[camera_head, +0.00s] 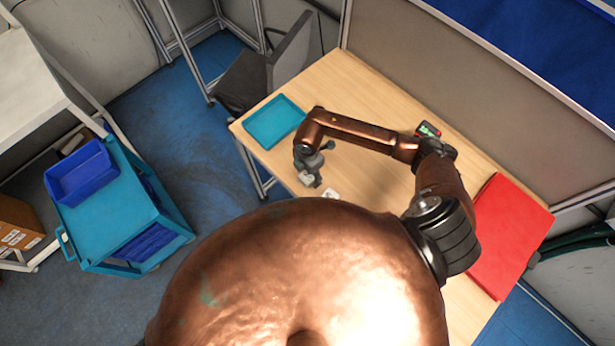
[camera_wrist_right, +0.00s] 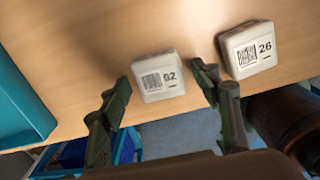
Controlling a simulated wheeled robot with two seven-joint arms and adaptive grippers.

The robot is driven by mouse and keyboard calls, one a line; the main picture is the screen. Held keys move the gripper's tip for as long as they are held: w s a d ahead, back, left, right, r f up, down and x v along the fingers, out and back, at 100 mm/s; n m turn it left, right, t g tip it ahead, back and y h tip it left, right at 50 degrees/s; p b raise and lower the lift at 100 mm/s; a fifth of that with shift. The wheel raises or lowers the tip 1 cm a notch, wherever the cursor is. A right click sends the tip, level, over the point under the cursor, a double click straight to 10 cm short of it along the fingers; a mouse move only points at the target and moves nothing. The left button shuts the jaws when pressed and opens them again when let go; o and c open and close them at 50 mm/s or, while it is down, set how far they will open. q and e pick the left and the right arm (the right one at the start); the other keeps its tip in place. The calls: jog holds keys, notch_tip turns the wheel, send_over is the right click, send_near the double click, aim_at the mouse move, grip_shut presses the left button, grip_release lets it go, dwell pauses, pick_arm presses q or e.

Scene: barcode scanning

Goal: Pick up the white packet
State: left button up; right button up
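Two white packets with barcode labels lie on the wooden table. One white packet (camera_wrist_right: 157,78), labelled 02, also shows beside my right gripper in the head view (camera_head: 306,178). The other packet (camera_wrist_right: 247,50), labelled 26, lies to its right and is partly visible in the head view (camera_head: 330,193). My right gripper (camera_wrist_right: 163,88) is open, with one finger on each side of packet 02; I cannot tell whether they touch it. In the head view the right gripper (camera_head: 316,179) is small and low over the table's near edge. My left gripper is not in view.
A teal tray (camera_head: 273,122) lies at the table's left end. A red mat (camera_head: 505,240) covers the right end. A small dark device with a green part (camera_head: 428,130) lies at the back. A chair (camera_head: 268,75) stands beyond the tray. A teal cart (camera_head: 105,220) stands left.

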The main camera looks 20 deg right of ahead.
jog(key=c, duration=1.2)
jog(key=shift+r, duration=0.1)
